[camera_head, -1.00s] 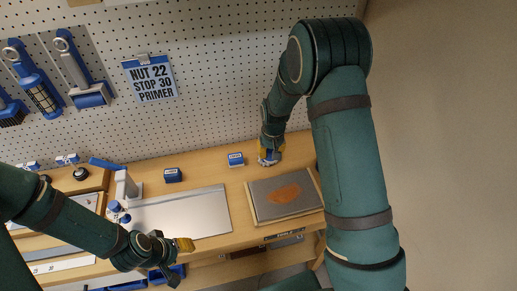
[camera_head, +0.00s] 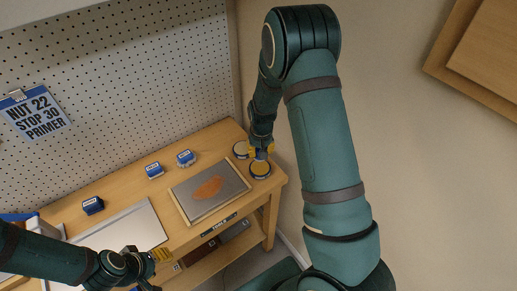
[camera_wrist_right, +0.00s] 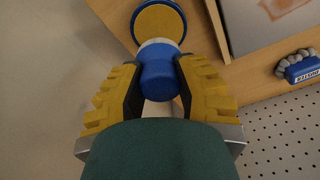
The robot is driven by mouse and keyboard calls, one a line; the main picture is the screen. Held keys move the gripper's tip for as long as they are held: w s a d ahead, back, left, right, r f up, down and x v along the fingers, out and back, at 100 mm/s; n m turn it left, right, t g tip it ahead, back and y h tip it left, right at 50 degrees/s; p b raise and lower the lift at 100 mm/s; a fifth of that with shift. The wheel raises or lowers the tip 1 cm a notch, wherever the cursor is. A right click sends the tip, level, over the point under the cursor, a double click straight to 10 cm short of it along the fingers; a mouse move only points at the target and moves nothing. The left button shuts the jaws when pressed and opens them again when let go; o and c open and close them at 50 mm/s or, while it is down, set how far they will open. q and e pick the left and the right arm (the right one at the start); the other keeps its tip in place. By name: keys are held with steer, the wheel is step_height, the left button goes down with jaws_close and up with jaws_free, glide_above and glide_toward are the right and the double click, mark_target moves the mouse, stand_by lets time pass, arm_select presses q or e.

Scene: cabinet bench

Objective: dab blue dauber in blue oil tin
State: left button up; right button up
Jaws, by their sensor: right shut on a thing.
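In the right wrist view my right gripper (camera_wrist_right: 158,95) is shut on the blue dauber (camera_wrist_right: 157,75), whose pale end points away from the fingers. A blue-rimmed tin with a tan face (camera_wrist_right: 160,22) lies just past that end; contact cannot be told. It seems to be the front tin (camera_head: 260,170) in the head view.
A grey plate with a rust-brown patch (camera_head: 183,196) lies on a board left of the tins. The pegboard (camera_head: 150,80) backs the bench; the bench (camera_head: 215,143) ends just right of the tins.

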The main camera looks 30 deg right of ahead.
mark_target(260, 167)
step_height(260, 167, down, 4)
steer(key=shift+r+b, duration=0.25)
steer(key=shift+b, duration=0.65)
steer(key=shift+f+b, duration=0.6)
steer(key=shift+f, duration=0.35)
steer(key=shift+f+b, duration=0.5)
steer(key=shift+f, duration=0.05)
stand_by(0.9)
steer(key=shift+r, duration=0.1)
steer(key=shift+r+p, duration=2.3)
steer(key=shift+r, duration=1.15)
